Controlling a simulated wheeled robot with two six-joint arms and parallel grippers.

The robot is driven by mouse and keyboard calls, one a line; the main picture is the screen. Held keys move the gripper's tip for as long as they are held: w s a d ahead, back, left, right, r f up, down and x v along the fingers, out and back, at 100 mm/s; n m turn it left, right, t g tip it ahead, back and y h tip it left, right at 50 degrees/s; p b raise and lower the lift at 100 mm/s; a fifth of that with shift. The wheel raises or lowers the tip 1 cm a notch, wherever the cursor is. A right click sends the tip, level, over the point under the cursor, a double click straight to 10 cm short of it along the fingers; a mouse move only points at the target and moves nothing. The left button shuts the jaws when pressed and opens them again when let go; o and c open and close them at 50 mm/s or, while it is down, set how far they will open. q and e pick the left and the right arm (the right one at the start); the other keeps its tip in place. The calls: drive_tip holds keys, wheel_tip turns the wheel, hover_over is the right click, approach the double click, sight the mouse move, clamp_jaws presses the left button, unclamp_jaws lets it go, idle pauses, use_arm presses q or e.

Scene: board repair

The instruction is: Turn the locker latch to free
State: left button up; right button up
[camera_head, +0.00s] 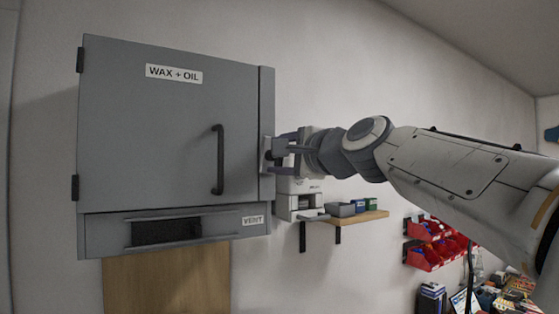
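The grey locker (150,125), labelled "WAX + OIL", hangs on the wall at the left with its door closed. A dark vertical handle (219,160) is on the door's right part. The latch (268,154) sits on the locker's right edge, right of the handle, and is partly hidden by my gripper. My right gripper (282,152) comes in from the right and its fingers are at the latch. I cannot tell whether the fingers are closed on it or just around it. My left gripper is not in view.
A wooden shelf (352,219) with small boxes is on the wall below my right gripper. Red bins (437,246) hang farther right, above a cluttered bench at the lower right. A vent panel (175,229) is under the door. The space in front of the door is clear.

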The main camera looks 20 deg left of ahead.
drive_tip(key=shift+n, duration=0.7)
drive_tip(key=o, duration=1.4)
drive_tip(key=shift+b+v, duration=2.7)
drive_tip(key=shift+v, duration=2.55)
